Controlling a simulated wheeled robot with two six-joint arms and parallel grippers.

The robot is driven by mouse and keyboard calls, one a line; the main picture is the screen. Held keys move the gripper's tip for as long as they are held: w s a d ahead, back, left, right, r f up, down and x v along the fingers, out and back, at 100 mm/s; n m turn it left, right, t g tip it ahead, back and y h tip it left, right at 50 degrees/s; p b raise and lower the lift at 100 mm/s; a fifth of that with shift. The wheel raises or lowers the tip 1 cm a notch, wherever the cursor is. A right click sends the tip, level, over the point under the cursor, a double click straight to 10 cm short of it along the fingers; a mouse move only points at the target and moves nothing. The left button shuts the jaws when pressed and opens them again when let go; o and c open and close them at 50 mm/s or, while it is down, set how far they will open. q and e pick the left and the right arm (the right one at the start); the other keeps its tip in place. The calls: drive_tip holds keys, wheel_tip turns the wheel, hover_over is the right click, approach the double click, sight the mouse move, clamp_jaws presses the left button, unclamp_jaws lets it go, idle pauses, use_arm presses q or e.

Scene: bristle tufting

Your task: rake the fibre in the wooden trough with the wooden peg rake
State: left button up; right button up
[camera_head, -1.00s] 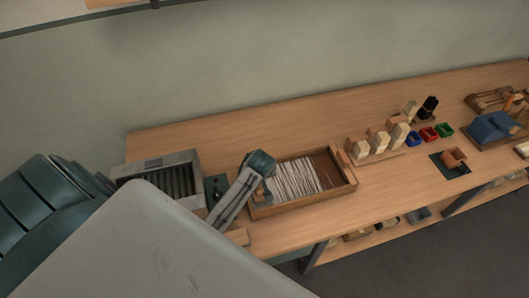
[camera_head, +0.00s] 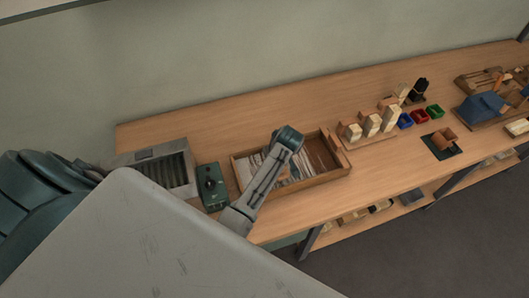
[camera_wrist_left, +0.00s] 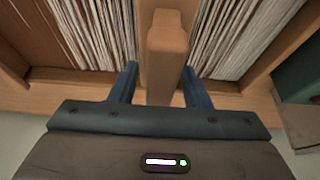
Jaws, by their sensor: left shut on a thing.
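The wooden trough (camera_head: 318,181) stands on the bench in the head view. Pale fibre strands (camera_head: 252,166) lie in its left and middle part, and its right end shows bare brown wood. My left arm reaches over the trough and hides part of the fibre. In the left wrist view, my left gripper (camera_wrist_left: 160,88) is shut on the wooden peg rake (camera_wrist_left: 166,45), whose handle stands between the two blue fingers. Fibre (camera_wrist_left: 238,35) shows on both sides of the rake. The rake's pegs are hidden. My right gripper is not in view.
A green control box (camera_head: 211,186) with a knob and a grey slatted machine (camera_head: 150,158) stand left of the trough. Wooden blocks (camera_head: 371,125) on a stand and small coloured bins (camera_head: 420,117) are to the right. The bench behind the trough is clear.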

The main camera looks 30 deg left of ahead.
use_arm(q)
drive_tip(key=w+d+b, duration=0.1)
drive_tip(key=w+d, duration=0.2)
drive_tip(key=w+d+b, duration=0.2)
drive_tip(key=w+d, duration=0.1)
drive_tip(key=w, duration=0.1)
drive_tip(key=shift+w+d+f, duration=0.1)
drive_tip(key=shift+w+d, duration=0.1)
drive_tip(key=shift+w, duration=0.05)
drive_tip(key=w+d+b, duration=0.2)
drive_tip(key=w, duration=0.1)
drive_tip(key=w+d+b, duration=0.3)
drive_tip(key=shift+w+d, duration=0.15)
drive_tip(key=shift+d, duration=0.05)
drive_tip(key=shift+r, duration=0.3)
drive_tip(key=s+a+p, duration=0.3)
drive_tip(key=s+p, duration=0.1)
drive_tip(key=s+a+p, duration=0.4)
drive_tip(key=p, duration=0.1)
drive_tip(key=shift+s+a+p, duration=0.2)
drive_tip(key=shift+s+p, duration=0.05)
drive_tip(key=shift+p, duration=0.05)
drive_tip(key=s+a, duration=0.3)
drive_tip(key=s, duration=0.1)
drive_tip(key=s+a, duration=0.4)
drive_tip(key=s, duration=0.1)
drive_tip(key=s+a, duration=0.4)
drive_tip(key=shift+s+a, duration=0.2)
